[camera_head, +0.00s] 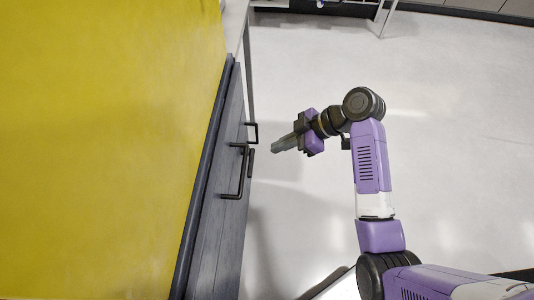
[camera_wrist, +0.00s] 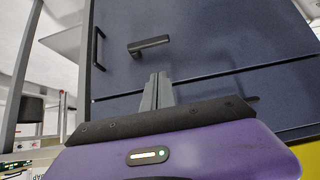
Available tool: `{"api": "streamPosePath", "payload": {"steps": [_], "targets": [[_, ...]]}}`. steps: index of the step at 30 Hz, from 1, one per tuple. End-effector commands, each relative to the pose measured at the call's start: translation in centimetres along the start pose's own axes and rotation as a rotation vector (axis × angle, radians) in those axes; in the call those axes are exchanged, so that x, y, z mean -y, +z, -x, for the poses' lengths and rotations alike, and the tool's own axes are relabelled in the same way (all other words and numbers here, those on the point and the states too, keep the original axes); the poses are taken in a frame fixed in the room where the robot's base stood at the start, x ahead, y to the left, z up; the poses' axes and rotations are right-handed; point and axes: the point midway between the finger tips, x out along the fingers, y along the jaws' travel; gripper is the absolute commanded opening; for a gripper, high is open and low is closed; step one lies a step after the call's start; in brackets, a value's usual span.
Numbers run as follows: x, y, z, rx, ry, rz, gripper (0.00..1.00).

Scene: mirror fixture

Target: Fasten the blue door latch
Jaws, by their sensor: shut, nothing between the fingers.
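The blue door (camera_wrist: 220,35) is a dark blue-grey panel in the wrist view; in the head view its front (camera_head: 225,215) is seen from above at a steep angle. A short dark lever latch (camera_wrist: 148,44) lies nearly horizontal on the panel, slightly tilted. A dark vertical bar handle (camera_wrist: 97,47) is to its left. My gripper (camera_head: 276,147) is right of the door front in the head view, pointing towards it. In the wrist view its grey fingers (camera_wrist: 157,88) are together and empty, below the latch and apart from it.
A large yellow surface (camera_head: 105,140) fills the left of the head view. Dark handles, including a long one (camera_head: 238,188), stick out from the front. Another dark bar (camera_wrist: 246,99) shows just beyond my gripper in the wrist view. Pale floor (camera_head: 445,100) at right is open.

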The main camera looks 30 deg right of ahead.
Motion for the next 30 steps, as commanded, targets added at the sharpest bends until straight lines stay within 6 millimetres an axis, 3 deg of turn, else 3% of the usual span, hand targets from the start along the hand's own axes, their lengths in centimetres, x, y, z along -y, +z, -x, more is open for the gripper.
{"api": "streamPosePath", "payload": {"steps": [16,21,30], "targets": [[0.0,0.4,-9.9,0.001,-0.002,-0.002,0.0],[0.0,2.1,-11.4,0.0,0.0,-0.003,0.0],[0.0,2.9,-12.2,0.0,0.001,-0.001,0.0]]}}
